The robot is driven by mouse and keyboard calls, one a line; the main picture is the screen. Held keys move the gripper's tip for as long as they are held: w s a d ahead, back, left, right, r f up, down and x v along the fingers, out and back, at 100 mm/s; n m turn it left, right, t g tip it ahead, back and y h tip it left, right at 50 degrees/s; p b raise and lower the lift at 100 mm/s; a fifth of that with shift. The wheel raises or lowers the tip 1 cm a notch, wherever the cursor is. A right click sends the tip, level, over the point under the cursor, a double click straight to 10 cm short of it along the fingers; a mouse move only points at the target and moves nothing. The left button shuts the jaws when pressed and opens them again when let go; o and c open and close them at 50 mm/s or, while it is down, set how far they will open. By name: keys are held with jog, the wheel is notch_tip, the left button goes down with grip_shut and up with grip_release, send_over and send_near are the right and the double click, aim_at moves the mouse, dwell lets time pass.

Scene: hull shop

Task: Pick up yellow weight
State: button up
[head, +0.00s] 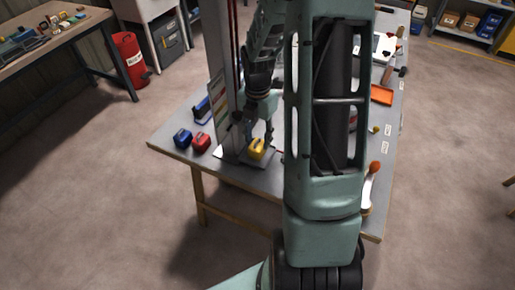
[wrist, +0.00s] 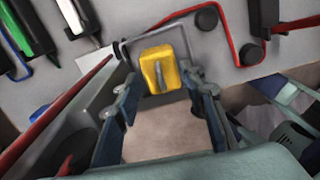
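The yellow weight (head: 257,148) sits on a grey base plate near the table's front edge, just below my gripper (head: 259,127) in the head view. In the wrist view the yellow weight (wrist: 160,68) with its grey handle shows ahead, between the fingertips of my gripper (wrist: 160,84). The fingers are spread apart, with a gap on both sides of the weight. I see no clear contact. My arm hides part of the table in the head view.
A blue weight (head: 183,138) and a red weight (head: 201,141) stand to the left on the table (head: 172,158). A tall grey upright (head: 219,80) stands close beside my gripper. An orange tray (head: 381,94) and tools lie on the right side.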

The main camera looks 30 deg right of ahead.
aim_at(257, 141)
jog(key=shift+s+f, duration=0.1)
jog(key=shift+f, duration=1.75)
jog(key=shift+r, duration=0.1)
grip_shut()
